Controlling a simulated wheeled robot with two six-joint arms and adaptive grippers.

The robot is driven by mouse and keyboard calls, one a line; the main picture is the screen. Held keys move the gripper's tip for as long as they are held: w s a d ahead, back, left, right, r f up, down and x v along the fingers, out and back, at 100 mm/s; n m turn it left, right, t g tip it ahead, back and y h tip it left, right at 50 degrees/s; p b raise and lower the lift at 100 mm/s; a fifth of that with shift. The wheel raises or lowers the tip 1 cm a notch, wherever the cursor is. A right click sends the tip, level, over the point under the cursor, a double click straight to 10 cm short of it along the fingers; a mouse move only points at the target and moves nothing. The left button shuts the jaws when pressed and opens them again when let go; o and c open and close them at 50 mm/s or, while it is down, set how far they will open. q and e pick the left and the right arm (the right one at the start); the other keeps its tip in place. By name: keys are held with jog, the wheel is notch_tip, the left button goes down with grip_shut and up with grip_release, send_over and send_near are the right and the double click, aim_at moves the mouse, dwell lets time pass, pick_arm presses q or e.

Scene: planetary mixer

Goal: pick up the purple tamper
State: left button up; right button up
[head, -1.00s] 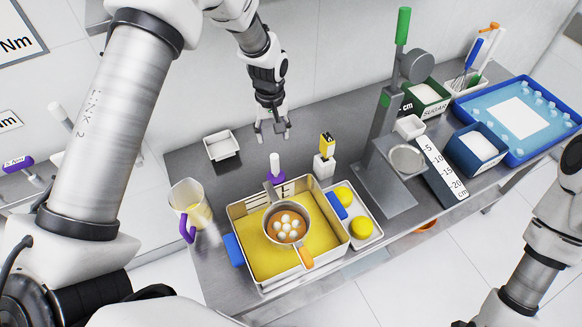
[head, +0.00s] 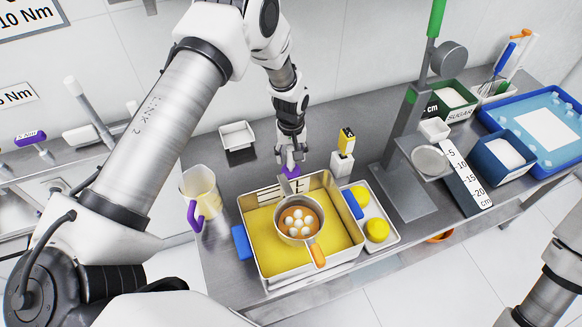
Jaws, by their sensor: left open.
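The purple tamper (head: 291,172) stands on the metal table just behind the yellow-filled tray. Its purple base shows, and its pale upper part is mostly hidden by my left gripper. My left gripper (head: 290,160) points down over the tamper with its fingers open around or beside the upper part. I cannot tell whether they touch it. My right arm shows at the right edge, but its gripper is out of view.
The tray (head: 243,212) holds a pan (head: 298,220) of white balls close in front of the tamper. A white bottle with a yellow top (head: 343,160) stands to the right. A small white dish (head: 238,138) and a jug (head: 201,190) are to the left.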

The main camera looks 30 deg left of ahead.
pick_arm(q)
jog(key=shift+w+f, duration=0.1)
jog(key=shift+f, duration=0.55)
jog(key=shift+r, duration=0.1)
grip_shut()
jog(key=shift+r, duration=0.1)
